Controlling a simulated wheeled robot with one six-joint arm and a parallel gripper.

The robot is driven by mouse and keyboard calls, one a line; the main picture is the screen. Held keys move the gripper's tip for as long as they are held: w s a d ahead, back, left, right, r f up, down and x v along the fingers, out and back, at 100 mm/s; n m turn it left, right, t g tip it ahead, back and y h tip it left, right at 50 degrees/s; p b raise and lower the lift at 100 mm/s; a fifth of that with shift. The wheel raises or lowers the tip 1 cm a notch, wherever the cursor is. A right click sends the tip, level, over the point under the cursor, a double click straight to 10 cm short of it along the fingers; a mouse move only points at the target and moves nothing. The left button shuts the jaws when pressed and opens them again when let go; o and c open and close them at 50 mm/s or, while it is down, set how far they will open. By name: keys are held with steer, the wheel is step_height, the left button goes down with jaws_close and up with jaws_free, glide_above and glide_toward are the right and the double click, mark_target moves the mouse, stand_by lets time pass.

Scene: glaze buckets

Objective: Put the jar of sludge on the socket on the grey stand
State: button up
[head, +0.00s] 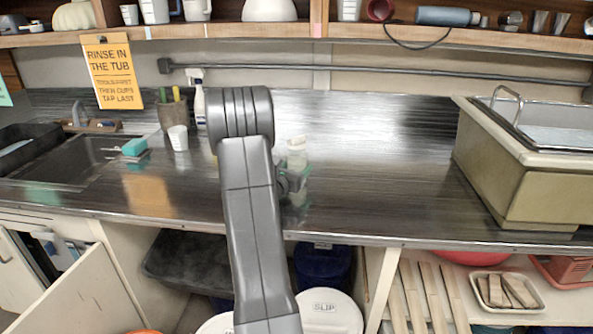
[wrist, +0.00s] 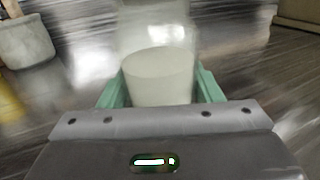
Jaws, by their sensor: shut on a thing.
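A clear jar with pale, whitish contents, which looks like the jar of sludge (head: 297,156), is over the steel counter, just right of my arm in the head view. In the wrist view the jar (wrist: 158,75) stands between the green fingers of my gripper (wrist: 160,92), which is shut on it. In the head view my gripper (head: 295,170) is partly hidden behind my arm. I cannot tell whether the jar's base touches the counter. I cannot make out the grey stand or its socket in either view.
The steel counter (head: 390,190) is clear to the right, up to a large beige tub (head: 525,180). At left are a sink (head: 65,160), a turquoise sponge (head: 134,147), a white cup (head: 178,138), a tool pot (head: 172,115) and a spray bottle (head: 199,100). A loaded shelf (head: 420,43) runs above.

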steer(key=shift+f, duration=0.45)
steer(key=shift+f+b, duration=0.2)
steer(key=shift+b, duration=0.1)
steer(key=o, duration=1.4)
steer(key=shift+s+r+p, duration=0.1)
steer(key=shift+r+p, duration=0.1)
steer(key=shift+p, duration=0.2)
